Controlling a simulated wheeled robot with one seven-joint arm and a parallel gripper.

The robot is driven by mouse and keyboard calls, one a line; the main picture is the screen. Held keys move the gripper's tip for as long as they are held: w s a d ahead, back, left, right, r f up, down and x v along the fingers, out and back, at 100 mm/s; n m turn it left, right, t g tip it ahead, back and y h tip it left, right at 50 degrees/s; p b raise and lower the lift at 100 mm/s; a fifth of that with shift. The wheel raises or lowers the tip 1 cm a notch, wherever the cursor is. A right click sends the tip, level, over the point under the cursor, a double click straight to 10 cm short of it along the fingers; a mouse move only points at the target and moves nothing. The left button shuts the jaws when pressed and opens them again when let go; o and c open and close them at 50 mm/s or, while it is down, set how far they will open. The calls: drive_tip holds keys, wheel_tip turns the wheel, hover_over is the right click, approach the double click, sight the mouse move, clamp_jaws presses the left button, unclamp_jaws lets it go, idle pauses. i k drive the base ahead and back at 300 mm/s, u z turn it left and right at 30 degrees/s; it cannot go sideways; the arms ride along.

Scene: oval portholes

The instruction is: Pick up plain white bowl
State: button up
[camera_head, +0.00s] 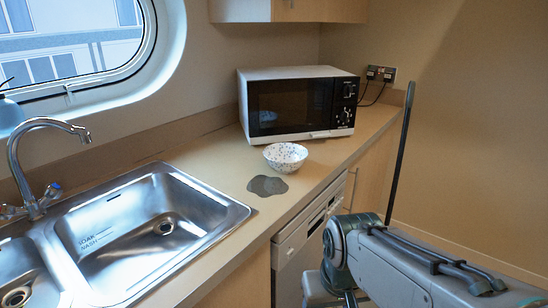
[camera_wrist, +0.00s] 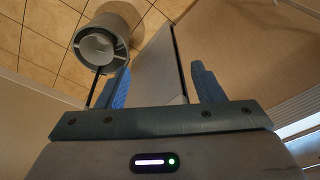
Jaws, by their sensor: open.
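A small white bowl (camera_head: 285,157) with blue speckles stands upright on the counter, in front of the microwave, in the head view. It is the only bowl I can see, and it is patterned, not plain. My gripper (camera_wrist: 162,82) shows in the wrist view with its two blue fingers apart and nothing between them. In the head view my arm is at the lower right, below and to the right of the bowl, and the fingers cannot be made out. The bowl is not in the wrist view.
A microwave (camera_head: 297,103) stands behind the bowl. A dark grey flat patch (camera_head: 267,186) lies in front of it. A steel sink (camera_head: 100,258) with a tap (camera_head: 35,165) is at left. A dark pole (camera_head: 400,150) leans at right. A grey cylinder (camera_wrist: 98,45) shows over tiles.

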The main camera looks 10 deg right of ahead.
sight(283, 158)
drive_tip(key=u, duration=0.5)
drive_tip(key=k, duration=1.2)
drive_tip(key=z, duration=0.5)
drive_tip(key=i, duration=1.5)
drive_tip(key=u, duration=0.3)
